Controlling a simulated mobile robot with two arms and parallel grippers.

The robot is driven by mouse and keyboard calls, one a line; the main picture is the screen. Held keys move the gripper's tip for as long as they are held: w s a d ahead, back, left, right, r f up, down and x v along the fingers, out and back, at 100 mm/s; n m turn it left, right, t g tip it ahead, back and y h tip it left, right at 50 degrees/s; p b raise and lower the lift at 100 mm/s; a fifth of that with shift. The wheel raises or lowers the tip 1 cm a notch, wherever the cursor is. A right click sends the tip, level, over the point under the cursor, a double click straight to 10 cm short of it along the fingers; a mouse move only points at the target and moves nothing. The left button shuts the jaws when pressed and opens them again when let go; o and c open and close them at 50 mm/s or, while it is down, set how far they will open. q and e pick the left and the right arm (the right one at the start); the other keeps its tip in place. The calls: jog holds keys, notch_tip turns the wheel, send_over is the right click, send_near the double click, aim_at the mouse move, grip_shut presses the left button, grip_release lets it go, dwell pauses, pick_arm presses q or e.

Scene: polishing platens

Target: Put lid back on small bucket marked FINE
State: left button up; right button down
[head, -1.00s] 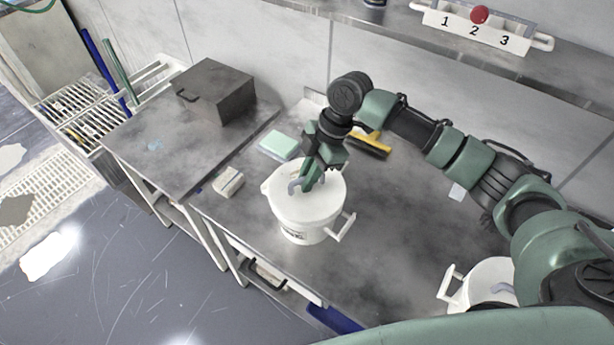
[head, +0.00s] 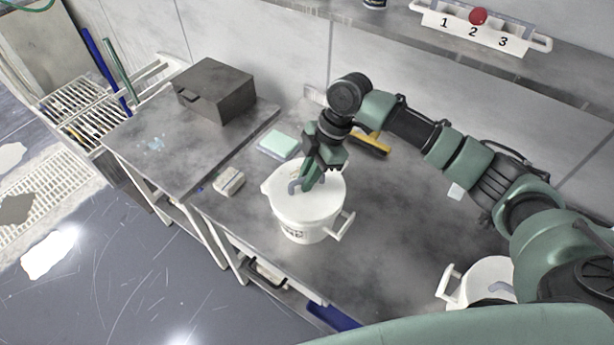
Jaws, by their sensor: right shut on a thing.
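A white bucket (head: 306,222) with a side handle and dark lettering stands on the steel table; the lettering is too small to read surely. A white lid (head: 326,188) with a grey handle lies over its top. My right gripper (head: 305,185) is shut on the lid's grey handle. From this view I cannot tell if the lid is fully seated on the rim. A second white bucket (head: 488,274) with a grey handle on top stands at the lower right, partly hidden by my arm. My left gripper is out of view.
A pale green sponge (head: 279,144) and a whitish block (head: 229,181) lie left of the bucket. A yellow-and-black brush (head: 372,144) lies behind it. A dark box (head: 215,92) stands on the left table. The steel table (head: 390,225) is clear between the two buckets.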

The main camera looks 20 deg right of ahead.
jog(key=shift+p, duration=0.35)
jog(key=shift+f, duration=0.15)
dwell(1.0)
jog(key=shift+p, duration=0.55)
dwell(0.5)
jog(key=c, duration=0.9)
grip_release()
jog(key=shift+r+p, duration=3.45)
jog(key=shift+r, duration=0.1)
